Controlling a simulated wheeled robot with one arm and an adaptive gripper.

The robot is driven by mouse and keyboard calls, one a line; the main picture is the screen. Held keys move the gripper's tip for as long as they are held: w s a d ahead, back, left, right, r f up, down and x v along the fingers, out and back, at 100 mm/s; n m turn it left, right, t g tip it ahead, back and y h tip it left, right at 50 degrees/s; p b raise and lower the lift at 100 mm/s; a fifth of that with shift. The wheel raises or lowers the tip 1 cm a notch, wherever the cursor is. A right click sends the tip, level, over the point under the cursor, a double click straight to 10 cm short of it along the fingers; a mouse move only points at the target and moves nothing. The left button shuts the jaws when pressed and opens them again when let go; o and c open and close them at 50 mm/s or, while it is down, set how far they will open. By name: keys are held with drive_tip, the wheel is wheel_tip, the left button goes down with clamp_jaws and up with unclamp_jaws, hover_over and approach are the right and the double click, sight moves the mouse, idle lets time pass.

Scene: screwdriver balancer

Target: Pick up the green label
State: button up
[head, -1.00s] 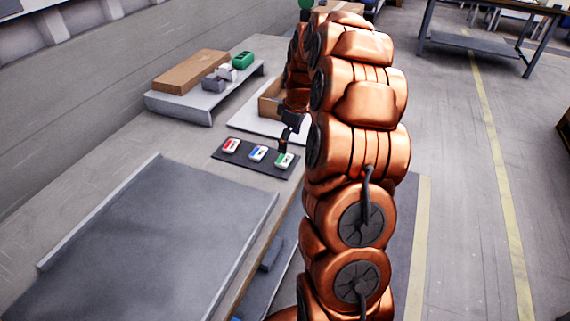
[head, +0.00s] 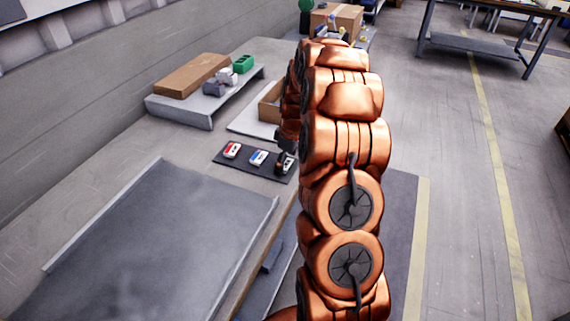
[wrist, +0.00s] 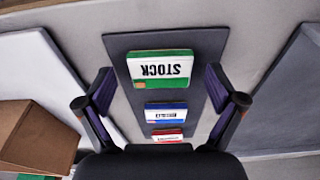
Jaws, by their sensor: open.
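The green label (wrist: 160,68) lies on a dark mat (wrist: 120,46) and reads "STOCK" upside down in the wrist view. In the head view the green label (head: 289,163) is partly hidden by my gripper. My gripper (wrist: 168,92) is open and empty above the mat, its two fingers spread to the left and right of the row of labels. The green label is the largest in the wrist view and lies just beyond the fingertips, apart from them. A blue label (head: 258,157) and a red label (head: 232,150) lie beside it on the mat.
A cardboard box (head: 270,104) stands on a white board behind the mat. A low grey shelf (head: 182,115) holds a brown box, grey pieces and a green piece (head: 243,64). A large grey tray (head: 160,240) lies in front on the bench.

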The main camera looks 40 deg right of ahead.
drive_tip(key=shift+c, duration=0.3)
drive_tip(key=c, duration=0.9)
drive_tip(key=shift+r, duration=0.1)
